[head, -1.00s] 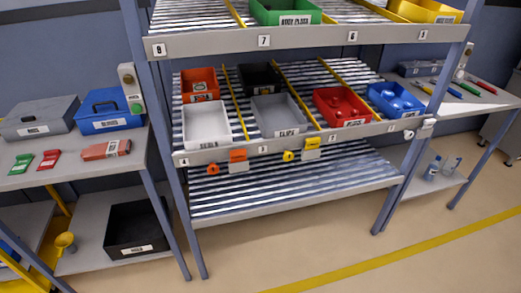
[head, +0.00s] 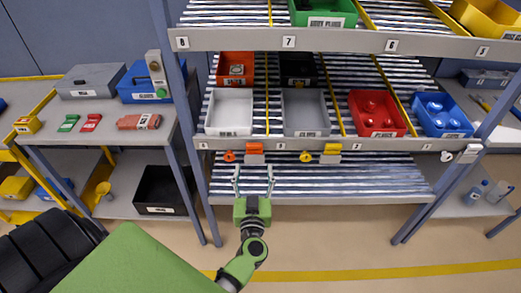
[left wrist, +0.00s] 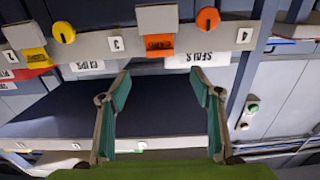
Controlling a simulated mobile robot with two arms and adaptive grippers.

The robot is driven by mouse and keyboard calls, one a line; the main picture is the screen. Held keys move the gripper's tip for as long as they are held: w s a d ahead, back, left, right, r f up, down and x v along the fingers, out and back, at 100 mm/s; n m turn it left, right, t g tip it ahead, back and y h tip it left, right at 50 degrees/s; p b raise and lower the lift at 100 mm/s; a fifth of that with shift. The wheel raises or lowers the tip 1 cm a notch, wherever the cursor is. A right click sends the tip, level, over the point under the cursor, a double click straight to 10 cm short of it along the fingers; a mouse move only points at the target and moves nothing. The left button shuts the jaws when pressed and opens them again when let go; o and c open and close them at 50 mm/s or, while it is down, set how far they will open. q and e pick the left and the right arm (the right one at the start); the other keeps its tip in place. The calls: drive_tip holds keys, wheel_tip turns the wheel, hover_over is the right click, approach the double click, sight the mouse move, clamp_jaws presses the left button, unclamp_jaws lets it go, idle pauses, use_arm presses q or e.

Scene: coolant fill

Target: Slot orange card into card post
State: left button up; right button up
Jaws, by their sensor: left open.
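The orange card (head: 255,148) sits in a pale grey holder on the front rail of the middle shelf. It also shows in the left wrist view (left wrist: 159,44), which sees the labels upside down. A pale grey post (head: 157,76) with a green button stands by the rack's left upright; it looks like the card post, and its slot is too small to make out. My left gripper (head: 253,181) is open and empty, fingers pointing at the rack, just below the orange card. In the left wrist view its fingertips (left wrist: 162,88) are wide apart, clear of the card.
An orange disc (head: 229,156), a yellow disc (head: 305,157) and a yellow card (head: 330,153) hang on the same rail. White (head: 229,126) and grey (head: 306,127) bins stand above it. A side table (head: 95,145) at left holds boxes and small cards.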

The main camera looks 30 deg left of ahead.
sight(254, 147)
use_arm(q)
drive_tip(key=b+x, duration=0.1)
drive_tip(key=x, duration=0.4)
drive_tip(key=shift+w+f, duration=0.1)
drive_tip(key=shift+w, duration=0.25)
drive_tip(key=b+x, duration=0.2)
drive_tip(key=x, duration=0.3)
drive_tip(key=shift+s+a, duration=0.1)
drive_tip(key=shift+r, duration=0.25)
drive_tip(key=shift+s, duration=0.1)
drive_tip(key=c, duration=0.9)
